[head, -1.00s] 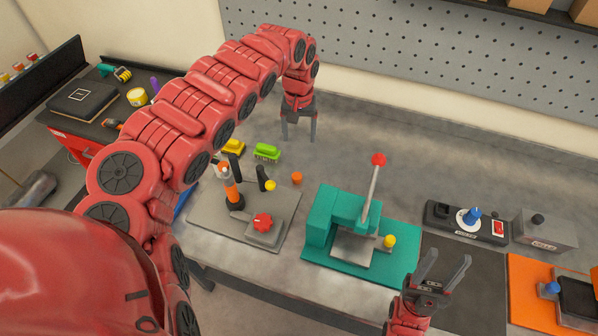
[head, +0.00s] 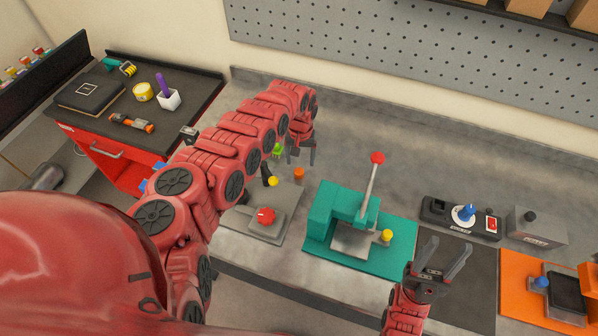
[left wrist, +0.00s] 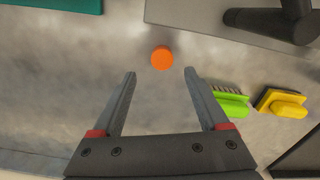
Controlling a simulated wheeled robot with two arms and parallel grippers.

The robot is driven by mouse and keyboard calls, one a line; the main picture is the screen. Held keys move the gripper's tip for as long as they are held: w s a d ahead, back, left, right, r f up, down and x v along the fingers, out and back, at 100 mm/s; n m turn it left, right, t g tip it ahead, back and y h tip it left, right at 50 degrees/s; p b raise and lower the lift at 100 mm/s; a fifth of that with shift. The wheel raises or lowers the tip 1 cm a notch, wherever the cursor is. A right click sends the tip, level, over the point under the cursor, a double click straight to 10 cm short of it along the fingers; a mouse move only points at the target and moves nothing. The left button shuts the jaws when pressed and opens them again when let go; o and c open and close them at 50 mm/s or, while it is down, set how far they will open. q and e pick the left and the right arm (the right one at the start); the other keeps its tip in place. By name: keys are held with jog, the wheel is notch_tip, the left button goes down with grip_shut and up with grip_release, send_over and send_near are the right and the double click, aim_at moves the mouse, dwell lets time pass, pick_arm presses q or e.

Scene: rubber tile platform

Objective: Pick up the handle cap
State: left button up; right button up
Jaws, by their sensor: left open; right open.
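A small orange cylinder (head: 299,174), which looks like the handle cap, stands on the grey workbench between the grey fixture and the green press. My left gripper (head: 301,157) is open just behind it. In the left wrist view the orange cap (left wrist: 162,57) lies ahead of the open fingertips (left wrist: 160,72), roughly centred between them, with nothing held. My right gripper (head: 450,247) is open and empty at the front right of the bench.
A green press (head: 326,207) with a red-knobbed lever stands right of the cap. A grey fixture (head: 238,222) with a red knob is at left. Green (left wrist: 232,103) and yellow (left wrist: 282,103) brushes lie right of the left fingers.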

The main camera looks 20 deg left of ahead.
aim_at(299, 171)
pick_arm(q)
jog(key=f, duration=0.3)
jog(key=shift+s+f, duration=0.35)
jog(key=shift+s, duration=0.05)
jog(key=shift+w+a+f, duration=0.1)
jog(key=shift+f, duration=0.55)
jog(key=shift+r, duration=0.1)
grip_shut()
